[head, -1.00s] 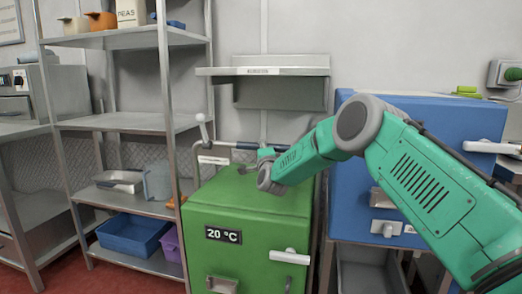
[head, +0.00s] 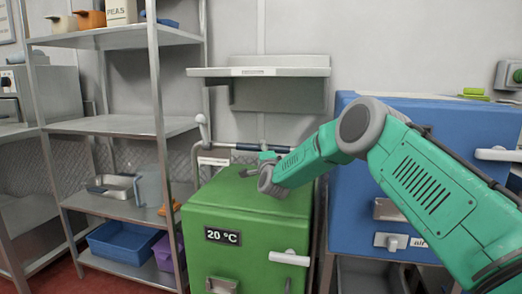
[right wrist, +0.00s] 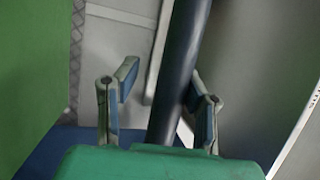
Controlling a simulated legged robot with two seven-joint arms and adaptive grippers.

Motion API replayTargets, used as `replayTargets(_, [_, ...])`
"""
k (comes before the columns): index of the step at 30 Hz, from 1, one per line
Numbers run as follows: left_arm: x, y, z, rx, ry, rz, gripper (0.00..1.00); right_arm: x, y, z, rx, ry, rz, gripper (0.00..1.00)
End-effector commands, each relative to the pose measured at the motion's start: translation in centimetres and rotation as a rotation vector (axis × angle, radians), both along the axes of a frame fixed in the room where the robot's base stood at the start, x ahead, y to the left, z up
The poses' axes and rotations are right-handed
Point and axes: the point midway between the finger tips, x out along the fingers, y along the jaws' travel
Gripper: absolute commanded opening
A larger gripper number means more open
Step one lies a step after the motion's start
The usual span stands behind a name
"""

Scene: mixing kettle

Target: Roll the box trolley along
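A green box (head: 240,215) marked "20 °C" stands in the middle of the head view, with a white handle (head: 289,258) on its front. Behind its top runs a dark bar (head: 246,147) with pale parts, which looks like the trolley's push bar. My right arm reaches over the box, and its gripper (head: 266,156) is at the bar, mostly hidden by the wrist. In the right wrist view the dark bar (right wrist: 182,65) passes between the two fingers of my right gripper (right wrist: 165,95). The fingers stand apart, with a clear gap on the left side. My left gripper is not in view.
A metal rack (head: 110,125) with trays and tubs stands close on the left. A blue cabinet (head: 355,185) stands close on the right, partly behind my arm. A wall shelf (head: 265,72) hangs above the bar. Red floor (head: 65,282) shows at lower left.

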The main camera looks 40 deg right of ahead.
Motion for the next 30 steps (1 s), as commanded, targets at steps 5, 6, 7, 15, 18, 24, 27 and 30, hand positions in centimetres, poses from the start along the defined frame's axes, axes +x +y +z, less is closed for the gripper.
replayTargets(5, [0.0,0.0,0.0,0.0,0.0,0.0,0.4,0.1,0.2,0.5,-0.001,-0.008,0.002,0.41])
replayTargets(6, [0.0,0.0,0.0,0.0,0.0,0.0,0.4,0.1,0.2,0.5,-0.002,-0.009,0.003,0.41])
replayTargets(7, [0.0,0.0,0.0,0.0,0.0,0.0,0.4,0.1,0.2,0.6,-0.001,-0.009,0.003,0.41])
replayTargets(15, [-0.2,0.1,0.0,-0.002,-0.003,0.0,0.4,-1.3,1.1,0.5,-0.002,-0.01,0.005,0.41])
replayTargets(18, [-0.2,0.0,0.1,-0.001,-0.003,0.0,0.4,-2.7,1.6,0.1,0.001,-0.009,0.005,0.41])
replayTargets(24, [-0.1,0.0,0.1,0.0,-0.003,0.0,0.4,-6.2,3.1,-0.9,0.004,-0.006,0.004,0.41])
replayTargets(27, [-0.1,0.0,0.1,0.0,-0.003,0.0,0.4,-7.8,3.8,-1.3,0.004,-0.006,0.003,0.41])
replayTargets(30, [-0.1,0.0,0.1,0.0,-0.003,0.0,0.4,-9.0,4.4,-1.7,0.003,-0.006,0.002,0.41])
